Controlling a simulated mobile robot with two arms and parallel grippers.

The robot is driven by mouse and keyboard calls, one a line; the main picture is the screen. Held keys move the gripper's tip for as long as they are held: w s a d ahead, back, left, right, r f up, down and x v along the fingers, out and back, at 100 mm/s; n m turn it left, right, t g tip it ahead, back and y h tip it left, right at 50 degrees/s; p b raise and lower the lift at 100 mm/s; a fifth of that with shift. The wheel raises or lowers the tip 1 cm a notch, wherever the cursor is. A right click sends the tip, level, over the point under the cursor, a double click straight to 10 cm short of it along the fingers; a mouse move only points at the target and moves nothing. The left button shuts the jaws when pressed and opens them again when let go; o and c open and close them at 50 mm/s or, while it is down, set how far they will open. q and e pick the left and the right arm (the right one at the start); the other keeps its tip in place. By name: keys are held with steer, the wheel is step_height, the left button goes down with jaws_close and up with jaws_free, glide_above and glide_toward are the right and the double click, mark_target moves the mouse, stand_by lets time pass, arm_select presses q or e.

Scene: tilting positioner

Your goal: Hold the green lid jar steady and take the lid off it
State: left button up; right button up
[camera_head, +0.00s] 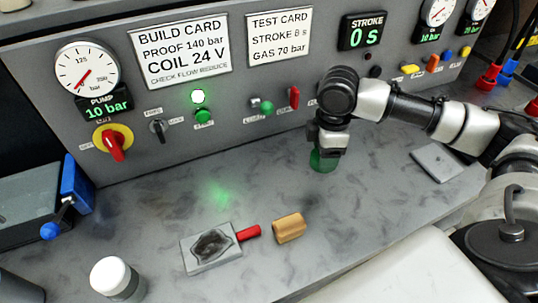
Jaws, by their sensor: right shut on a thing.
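The green lid jar (322,162) shows as a small, green, rounded piece on the grey bench, close to the panel. My right gripper (326,148) comes down over it from above and is shut on it. The gripper hides its upper part, so I cannot tell the lid from the body. My left gripper is not in view.
A white-capped jar (112,275) stands at the front left. A grey plate with a dark patch (207,252), a red piece (248,233) and a tan block (289,228) lie in front. A flat grey plate (437,161) lies right. The control panel (290,65) bounds the back.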

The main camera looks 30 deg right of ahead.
steer(key=d+r+n, duration=0.1)
steer(key=d+n, duration=0.3)
steer(key=n+p, duration=0.1)
steer(key=p, duration=0.2)
glide_above(303, 156)
step_height(303, 156, down, 6)
steer(key=shift+s+a+f, duration=0.1)
steer(key=shift+f, duration=0.05)
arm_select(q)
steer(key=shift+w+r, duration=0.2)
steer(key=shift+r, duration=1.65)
arm_select(e)
steer(key=shift+f, duration=2.05)
steer(key=o, duration=1)
steer(key=shift+f, duration=0.1)
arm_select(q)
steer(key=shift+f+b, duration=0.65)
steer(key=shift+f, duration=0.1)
arm_select(e)
step_height(303, 156, up, 12)
steer(key=shift+r, duration=0.15)
